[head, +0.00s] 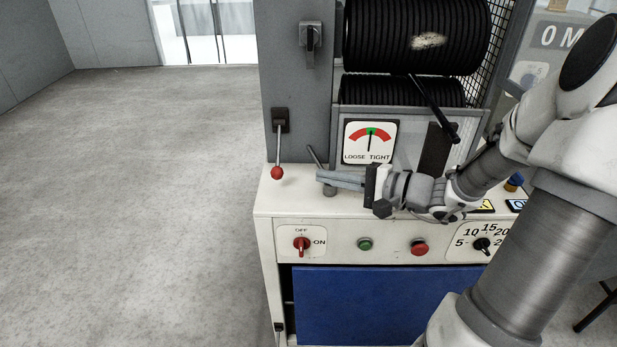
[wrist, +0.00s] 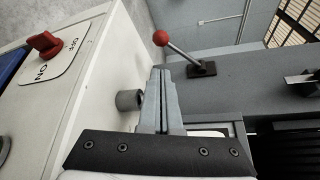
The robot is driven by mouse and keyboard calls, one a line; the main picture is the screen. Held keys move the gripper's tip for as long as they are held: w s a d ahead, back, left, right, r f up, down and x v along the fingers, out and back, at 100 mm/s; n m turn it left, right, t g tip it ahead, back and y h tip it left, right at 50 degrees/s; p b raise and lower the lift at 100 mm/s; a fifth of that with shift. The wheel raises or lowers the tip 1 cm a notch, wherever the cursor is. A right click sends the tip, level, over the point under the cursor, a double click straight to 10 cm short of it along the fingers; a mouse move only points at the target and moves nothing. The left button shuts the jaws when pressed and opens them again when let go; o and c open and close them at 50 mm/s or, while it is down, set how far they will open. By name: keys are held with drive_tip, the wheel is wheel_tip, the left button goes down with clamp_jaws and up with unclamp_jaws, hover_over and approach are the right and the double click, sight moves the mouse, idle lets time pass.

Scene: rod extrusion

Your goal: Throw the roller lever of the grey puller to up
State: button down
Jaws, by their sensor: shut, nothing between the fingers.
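The grey puller (head: 298,75) stands on a white cabinet and carries two ribbed black rollers (head: 418,35). A lever with a red ball knob (head: 277,173) hangs from a dark mount (head: 280,120) on its grey column, knob down. In the wrist view the red knob (wrist: 160,38) and its metal rod lie just beyond my fingertips. My gripper (head: 319,177) is shut and empty, to the right of the knob and apart from it in the head view. Its closed fingers (wrist: 163,72) point toward the lever in the wrist view. A long black bar (head: 433,107) slants across the lower roller.
A short grey post (head: 330,191) with a slanted metal rod stands by my fingers. A LOOSE/TIGHT gauge (head: 370,142) is behind my gripper. The cabinet front has a red OFF/ON switch (head: 301,244) and buttons. Open floor (head: 130,200) lies left.

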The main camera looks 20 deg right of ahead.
drive_tip(key=b+x, duration=0.2)
drive_tip(key=x, duration=0.7)
drive_tip(key=shift+a+b, duration=0.1)
drive_tip(key=shift+b, duration=0.25)
drive_tip(key=shift+r, duration=0.1)
drive_tip(key=shift+s+a+r+m+p, duration=0.1)
drive_tip(key=shift+s+r+m+p, duration=0.15)
drive_tip(key=shift+p, duration=0.6)
drive_tip(key=shift+s+a+r+m+g+p, duration=0.15)
drive_tip(key=shift+r+m+g+p, duration=0.2)
drive_tip(key=shift+p, duration=0.45)
drive_tip(key=r+p, duration=0.1)
drive_tip(key=p, duration=0.1)
drive_tip(key=s+r+m+g+p, duration=0.1)
drive_tip(key=p, duration=0.2)
drive_tip(key=shift+a+r, duration=0.1)
drive_tip(key=shift+a, duration=0.1)
wheel_tip(320, 180, up, 9)
drive_tip(key=m+g+y+p, duration=0.1)
drive_tip(key=m+g+p, duration=0.4)
drive_tip(key=p, duration=1.6)
drive_tip(key=shift+w+m, duration=0.15)
drive_tip(key=shift+m, duration=0.45)
drive_tip(key=shift+d, duration=0.2)
